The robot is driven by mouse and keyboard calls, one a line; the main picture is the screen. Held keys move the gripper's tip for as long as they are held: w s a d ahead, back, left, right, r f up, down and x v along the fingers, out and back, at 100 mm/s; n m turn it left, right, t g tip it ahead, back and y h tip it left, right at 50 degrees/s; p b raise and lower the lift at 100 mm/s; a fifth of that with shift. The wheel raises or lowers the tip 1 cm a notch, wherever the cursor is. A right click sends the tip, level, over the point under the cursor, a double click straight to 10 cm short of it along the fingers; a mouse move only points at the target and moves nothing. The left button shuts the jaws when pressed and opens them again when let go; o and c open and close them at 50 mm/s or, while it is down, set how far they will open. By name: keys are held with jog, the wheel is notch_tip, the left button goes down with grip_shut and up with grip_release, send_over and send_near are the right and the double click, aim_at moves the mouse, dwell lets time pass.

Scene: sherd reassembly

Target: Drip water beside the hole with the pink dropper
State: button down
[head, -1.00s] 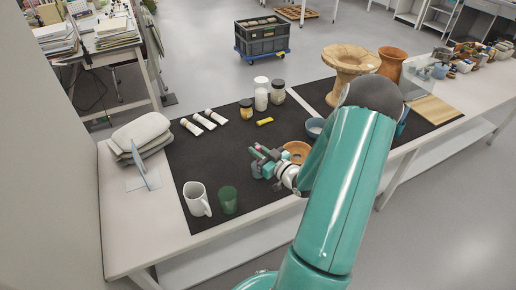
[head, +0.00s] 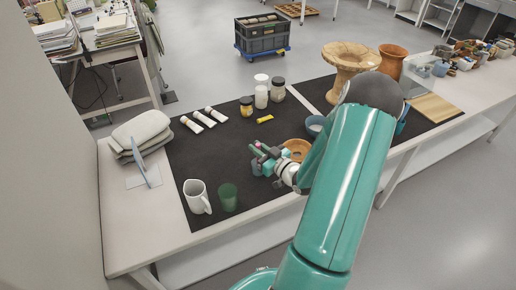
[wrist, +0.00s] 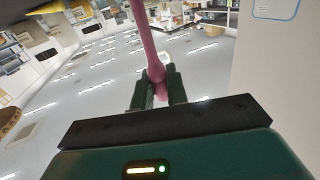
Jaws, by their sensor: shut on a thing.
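My gripper (head: 258,157) is over the black mat (head: 240,145), left of an orange-brown bowl (head: 297,146). It is shut on the pink dropper (wrist: 145,42). In the wrist view the dropper stands between the two dark fingers and runs up out of the top of the picture; its far end is out of view. In the head view only a small pink spot of it (head: 258,144) shows at the fingers. I cannot make out the hole in either view.
A white mug (head: 196,196) and a green cup (head: 228,197) stand at the mat's front left. White tubes (head: 204,118), a yellow tube (head: 265,119) and several jars (head: 261,95) are farther back. A blue bowl (head: 314,126) is behind my arm. The mat's left middle is clear.

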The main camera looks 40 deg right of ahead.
jog(key=shift+r, duration=0.1)
jog(key=shift+r, duration=4.8)
